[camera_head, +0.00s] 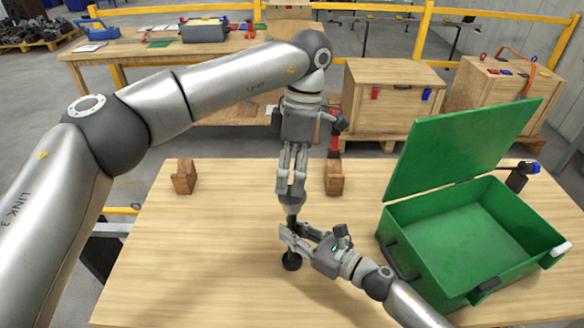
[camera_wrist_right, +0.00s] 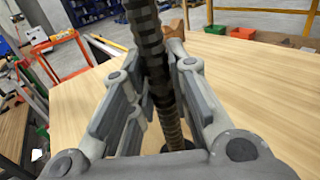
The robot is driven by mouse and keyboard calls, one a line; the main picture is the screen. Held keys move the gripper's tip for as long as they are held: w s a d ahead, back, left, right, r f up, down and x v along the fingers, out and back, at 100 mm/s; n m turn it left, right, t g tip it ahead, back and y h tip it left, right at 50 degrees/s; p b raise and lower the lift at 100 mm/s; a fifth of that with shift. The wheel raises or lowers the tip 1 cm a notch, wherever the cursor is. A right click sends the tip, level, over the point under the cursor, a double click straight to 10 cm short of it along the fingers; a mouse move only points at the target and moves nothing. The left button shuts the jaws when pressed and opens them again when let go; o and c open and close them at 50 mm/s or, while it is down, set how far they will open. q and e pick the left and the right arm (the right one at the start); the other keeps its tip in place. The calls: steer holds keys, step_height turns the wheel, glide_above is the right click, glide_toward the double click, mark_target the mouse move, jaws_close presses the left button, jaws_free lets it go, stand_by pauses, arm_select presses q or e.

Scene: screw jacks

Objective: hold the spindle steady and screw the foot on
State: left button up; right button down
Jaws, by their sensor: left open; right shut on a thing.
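The dark threaded spindle (camera_head: 292,219) stands upright on the table, its round black lower end (camera_head: 291,262) on the wood. My right gripper (camera_head: 288,235) is shut on the spindle from the right, low down. In the right wrist view the spindle (camera_wrist_right: 150,45) runs up between the two fingers. A grey tapered piece (camera_head: 291,201), apparently the foot, sits at the spindle's top, just under my left gripper. My left gripper (camera_head: 291,187) points down from above and is open, its fingertips at this piece. How far the piece is seated cannot be told.
Wooden blocks stand on the table (camera_head: 190,260) at the back left (camera_head: 184,178) and right of my left gripper (camera_head: 334,178). An open green case (camera_head: 450,280) takes up the right side. The left part of the table is clear.

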arm_select(q)
steer(key=n, duration=0.4)
steer(key=shift+r+n, duration=0.15)
steer(key=shift+n, duration=0.25)
steer(key=n, duration=0.4)
steer(key=shift+r+n+t, duration=0.1)
steer(key=shift+n+t, duration=0.2)
steer(key=n, duration=0.7)
steer(key=shift+s+r+n+h, duration=0.1)
steer(key=shift+r+n+h, duration=0.05)
steer(key=shift+n+h, duration=0.15)
steer(key=n, duration=0.3)
steer(key=shift+t, duration=0.3)
steer(key=n, duration=0.4)
steer(key=shift+s+r+n, duration=0.1)
steer(key=shift+r+n, duration=0.05)
steer(key=shift+n, duration=0.15)
steer(key=n, duration=0.4)
steer(key=shift+s+r+t+h, duration=0.1)
steer(key=shift+s+t+h, duration=0.05)
steer(key=shift+t+h, duration=0.15)
steer(key=n, duration=0.3)
steer(key=shift+s+n, duration=0.1)
steer(key=shift+n, duration=0.3)
